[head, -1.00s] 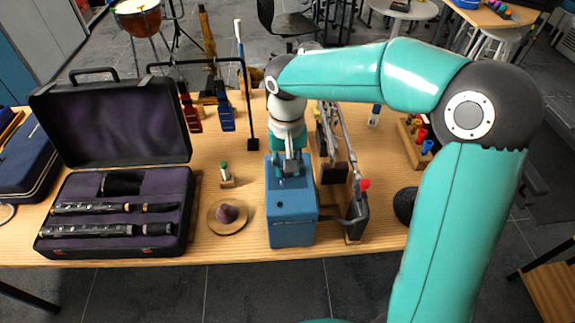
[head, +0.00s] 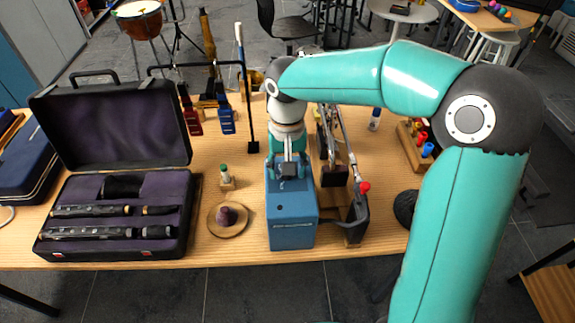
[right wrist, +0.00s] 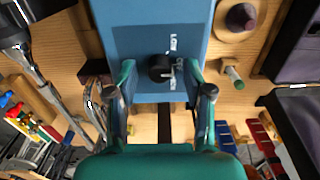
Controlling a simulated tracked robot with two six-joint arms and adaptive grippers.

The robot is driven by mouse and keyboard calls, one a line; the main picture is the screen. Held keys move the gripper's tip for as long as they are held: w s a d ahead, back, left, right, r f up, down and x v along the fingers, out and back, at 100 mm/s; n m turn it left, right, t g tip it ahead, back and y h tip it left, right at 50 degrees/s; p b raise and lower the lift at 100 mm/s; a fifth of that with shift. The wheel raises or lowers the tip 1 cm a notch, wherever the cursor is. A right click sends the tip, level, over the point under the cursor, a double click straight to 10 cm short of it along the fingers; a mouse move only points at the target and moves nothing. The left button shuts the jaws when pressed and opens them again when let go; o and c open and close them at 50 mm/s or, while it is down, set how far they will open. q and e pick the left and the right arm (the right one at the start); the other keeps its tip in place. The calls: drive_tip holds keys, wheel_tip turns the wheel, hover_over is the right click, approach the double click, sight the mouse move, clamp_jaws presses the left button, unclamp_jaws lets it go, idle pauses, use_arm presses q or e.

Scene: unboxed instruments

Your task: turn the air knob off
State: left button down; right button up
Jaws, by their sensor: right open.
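The blue box (head: 291,226) stands near the table's front edge. Its black air knob (right wrist: 160,68) sits on the blue face in the right wrist view, with white lettering beside it; "LOW" is readable and the rest is partly covered. My right gripper (right wrist: 160,91) is open, with one finger on each side of the knob and a clear gap to it on both sides. In the head view my right gripper (head: 288,174) is over the back part of the box top. The knob cannot be made out clearly there. My left gripper is not in view.
An open instrument case (head: 182,233) fills the table's left.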

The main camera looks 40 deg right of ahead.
drive_tip(key=shift+r, duration=0.1)
wheel_tip(320, 180, up, 12)
idle(0.5)
